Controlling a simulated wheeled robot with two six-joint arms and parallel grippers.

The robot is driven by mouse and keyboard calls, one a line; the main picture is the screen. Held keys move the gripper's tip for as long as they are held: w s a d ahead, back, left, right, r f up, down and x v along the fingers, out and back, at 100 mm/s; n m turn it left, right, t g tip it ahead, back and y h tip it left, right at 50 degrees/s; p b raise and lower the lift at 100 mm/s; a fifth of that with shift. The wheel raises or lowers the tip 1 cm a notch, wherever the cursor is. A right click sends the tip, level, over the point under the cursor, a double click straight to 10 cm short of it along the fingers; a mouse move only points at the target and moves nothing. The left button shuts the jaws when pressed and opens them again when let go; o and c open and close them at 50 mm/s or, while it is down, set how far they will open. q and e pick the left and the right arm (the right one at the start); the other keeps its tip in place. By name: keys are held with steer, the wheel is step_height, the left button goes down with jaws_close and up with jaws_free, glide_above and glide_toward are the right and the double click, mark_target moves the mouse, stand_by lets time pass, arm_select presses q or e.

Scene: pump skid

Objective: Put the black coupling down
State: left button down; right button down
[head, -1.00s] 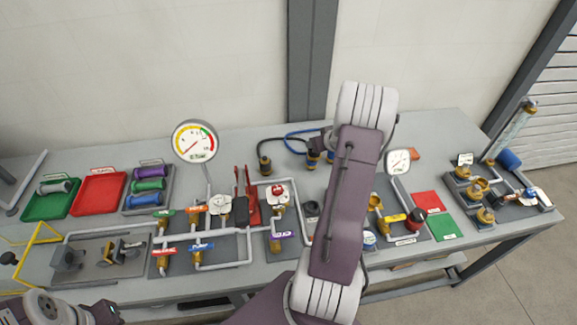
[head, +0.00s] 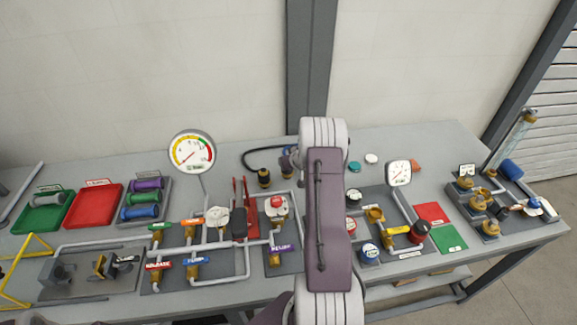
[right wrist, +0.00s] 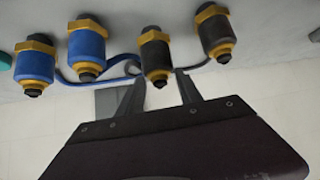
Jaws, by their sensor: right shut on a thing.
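In the right wrist view my right gripper (right wrist: 160,78) is shut on a black coupling (right wrist: 157,52) with a yellow collar. A second black coupling (right wrist: 214,38) is beside it, apart from the fingers. Two blue couplings (right wrist: 87,50) (right wrist: 35,62) are on the other side. In the head view one black coupling (head: 264,179) stands on the bench with a dark hose behind it. My right arm hides the blue couplings and most of the right gripper there. I cannot tell whether the held coupling touches the bench. My left gripper is out of view.
A pipe assembly with valves and a large gauge (head: 192,152) stands left of my arm. Green (head: 354,167) and white (head: 371,158) discs lie behind. The grey bench (head: 225,160) has bare space at the back.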

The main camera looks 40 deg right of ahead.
steer(key=shift+w+f, duration=0.1)
steer(key=shift+f, duration=0.6)
steer(key=shift+w+d, duration=0.1)
steer(key=shift+f, duration=0.1)
steer(key=c, duration=0.8)
jaws_free()
steer(key=shift+f, duration=0.1)
steer(key=shift+r, duration=0.25)
steer(key=v, duration=1.2)
steer(key=shift+f, duration=0.15)
